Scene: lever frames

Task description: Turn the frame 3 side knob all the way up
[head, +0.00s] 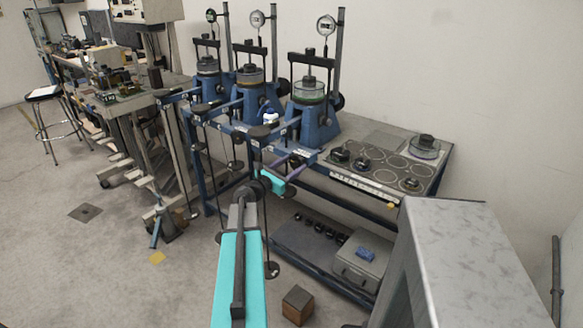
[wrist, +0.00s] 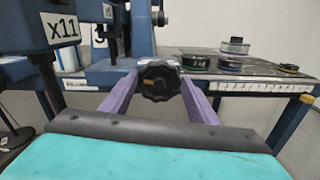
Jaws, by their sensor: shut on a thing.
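The side knob (wrist: 158,84) is a black lobed knob in the middle of the wrist view, on the front of the blue bench structure. My gripper (wrist: 160,76) has its two purple fingers on either side of the knob, shut on it. In the head view my gripper (head: 291,165) reaches the bench's front edge below the nearest blue lever frame (head: 317,125); the knob cannot be made out there.
Two more lever frames (head: 250,98) (head: 207,85) stand to the left, with hanging rods and weights in front. Black weights (head: 340,155) lie on the bench top to the right. A grey cabinet (head: 470,250) stands at the right. A brown box (head: 298,303) is on the floor.

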